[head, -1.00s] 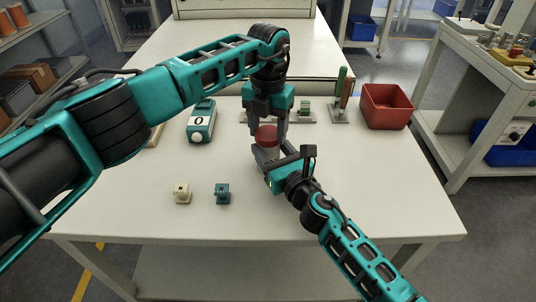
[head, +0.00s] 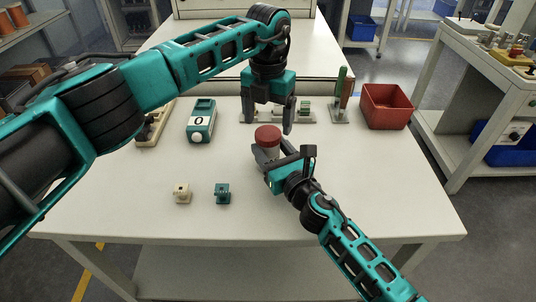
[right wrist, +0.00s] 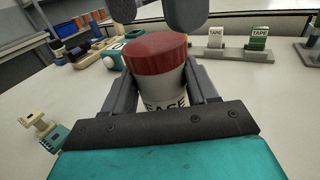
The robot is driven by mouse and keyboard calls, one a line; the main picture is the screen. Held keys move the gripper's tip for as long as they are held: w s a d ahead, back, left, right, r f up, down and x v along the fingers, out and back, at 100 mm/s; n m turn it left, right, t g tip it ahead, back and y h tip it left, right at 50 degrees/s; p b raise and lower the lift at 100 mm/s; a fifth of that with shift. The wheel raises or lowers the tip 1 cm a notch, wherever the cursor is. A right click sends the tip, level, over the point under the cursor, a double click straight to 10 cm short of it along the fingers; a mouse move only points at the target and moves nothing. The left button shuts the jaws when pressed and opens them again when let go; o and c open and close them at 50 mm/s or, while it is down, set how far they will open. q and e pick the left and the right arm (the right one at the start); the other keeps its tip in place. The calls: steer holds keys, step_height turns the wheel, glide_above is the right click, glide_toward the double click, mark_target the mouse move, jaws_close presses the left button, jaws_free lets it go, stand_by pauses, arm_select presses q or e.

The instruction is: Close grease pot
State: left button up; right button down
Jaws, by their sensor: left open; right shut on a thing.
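The grease pot (right wrist: 163,84) is a whitish jar with dark lettering, standing upright on the table. Its red lid (head: 267,133) sits on top of it; the lid also shows in the right wrist view (right wrist: 154,46). I cannot tell whether the lid is fully tightened. My right gripper (head: 270,157) is shut around the pot's body, low on its sides. My left gripper (head: 268,118) is open and empty above and just behind the lid, pointing down. Its dark fingertips show at the top of the right wrist view, apart from the lid.
A cream connector (head: 182,193) and a teal connector (head: 222,194) lie at the front left. A teal device marked 0 (head: 201,121) stands at the back left. A red bin (head: 387,106) and a tool stand (head: 339,115) are at the back right.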

mark_target(268, 133)
arm_select(q)
steer(key=shift+r, duration=0.7)
steer(key=shift+c, duration=0.2)
step_height(268, 133, up, 4)
steer(key=shift+f, duration=0.25)
step_height(268, 133, down, 8)
steer(key=shift+f, duration=0.1)
steer(key=shift+c, duration=0.5)
steer(key=c, duration=1)
